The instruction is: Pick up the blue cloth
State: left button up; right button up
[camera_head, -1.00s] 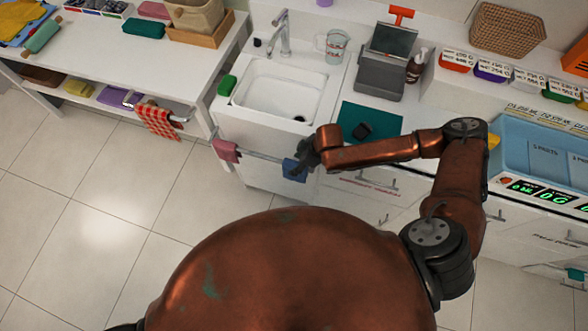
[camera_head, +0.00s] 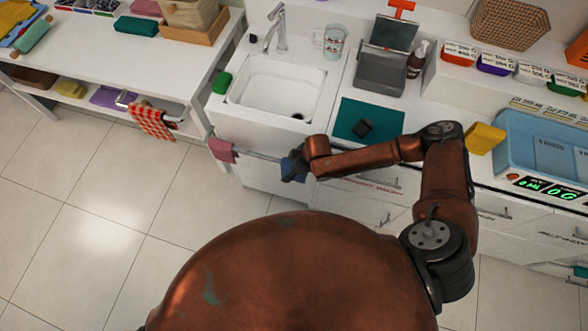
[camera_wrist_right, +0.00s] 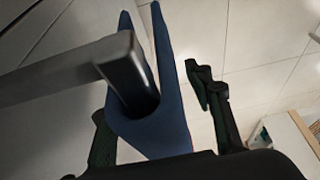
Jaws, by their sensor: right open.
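The blue cloth (camera_head: 288,162) hangs over the rail on the front of the sink cabinet. In the head view my right gripper (camera_head: 293,172) is at the cloth and partly hides it. In the right wrist view the cloth (camera_wrist_right: 168,125) is draped over a dark bar (camera_wrist_right: 125,70) and lies between the spread fingers of my right gripper (camera_wrist_right: 160,125). The gripper is open, with a gap between its right finger and the cloth. My left gripper is not in view.
A pink cloth (camera_head: 222,150) hangs left of the blue one on the same rail (camera_head: 258,156). The sink (camera_head: 275,90) is just behind. A teal mat (camera_head: 385,112) with a dark object lies on the counter. Open floor (camera_head: 120,220) is at left.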

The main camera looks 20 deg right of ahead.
jog(key=shift+c, duration=0.2)
jog(key=c, duration=1.2)
jog(key=shift+r, duration=0.1)
jog(key=shift+c, duration=0.2)
